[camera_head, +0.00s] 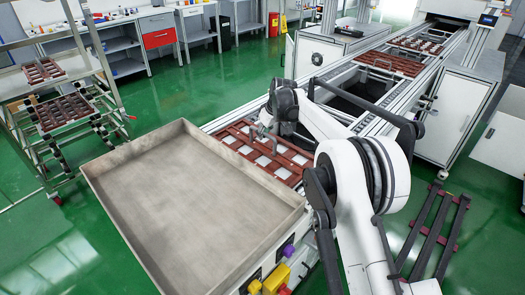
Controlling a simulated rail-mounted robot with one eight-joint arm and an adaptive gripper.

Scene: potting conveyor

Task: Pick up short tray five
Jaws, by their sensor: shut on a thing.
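A red-brown tray (243,131) with several pale square pieces in its openings lies at the near end of the conveyor, beside the large beige bin. My gripper (262,138) is over this tray, shut on one of its bars near the middle. My arm comes in from the right and hides the tray's far right part. The tray appears to rest on the conveyor; I cannot tell whether it is lifted. No number is readable on any tray, so I cannot tell which is short tray five.
A large empty beige bin (190,263) stands at the near left. More red-brown trays (388,64) sit farther up the conveyor (340,80). A rack at left holds trays (62,110). Dark rails (440,232) lie on the green floor at right.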

